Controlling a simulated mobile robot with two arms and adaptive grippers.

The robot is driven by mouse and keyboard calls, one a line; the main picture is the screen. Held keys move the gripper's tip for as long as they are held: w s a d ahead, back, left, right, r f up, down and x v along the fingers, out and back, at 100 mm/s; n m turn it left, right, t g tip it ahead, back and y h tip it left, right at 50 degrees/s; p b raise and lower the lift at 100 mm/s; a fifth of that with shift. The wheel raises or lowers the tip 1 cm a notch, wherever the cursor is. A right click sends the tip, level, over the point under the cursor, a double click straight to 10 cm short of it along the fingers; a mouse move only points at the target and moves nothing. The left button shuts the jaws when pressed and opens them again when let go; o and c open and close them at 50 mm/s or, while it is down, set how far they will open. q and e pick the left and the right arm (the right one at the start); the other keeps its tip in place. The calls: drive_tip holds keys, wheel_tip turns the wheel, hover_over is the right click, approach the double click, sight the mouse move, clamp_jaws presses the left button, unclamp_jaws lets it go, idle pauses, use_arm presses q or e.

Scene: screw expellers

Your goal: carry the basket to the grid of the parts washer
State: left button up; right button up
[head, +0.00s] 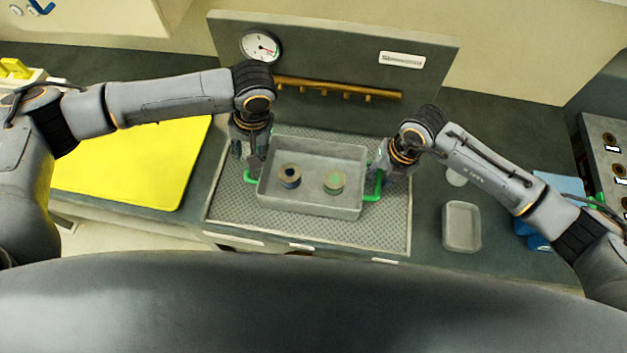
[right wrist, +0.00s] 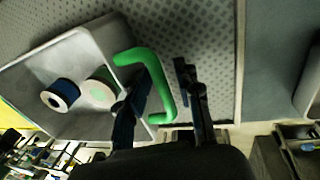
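The basket (head: 310,202) is a grey rectangular tray holding two ring-shaped parts, one with a blue edge and one with green. It is over the perforated grid (head: 225,200) of the parts washer and looks level; I cannot tell whether it touches the grid. Its right green handle (right wrist: 160,85) shows clearly in the right wrist view. My right gripper (right wrist: 162,97) is open, one finger on each side of the handle bar, with gaps visible. My left gripper (head: 250,160) is at the basket's left end; it mostly hides the left handle, and its fingers are unclear.
A dark back panel (head: 340,55) with a gauge (head: 261,46) and a brass pipe (head: 335,88) stands behind the grid. A yellow board (head: 135,165) lies left. A small grey tray (head: 461,227) and a blue object (head: 560,186) are right. Grid shows bare in front of the basket.

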wheel_tip(320, 180, up, 11)
drive_tip(key=d, duration=0.2)
drive_tip(key=shift+r, duration=0.2)
drive_tip(key=shift+s+d, duration=0.1)
drive_tip(key=shift+s, duration=0.05)
idle(0.4)
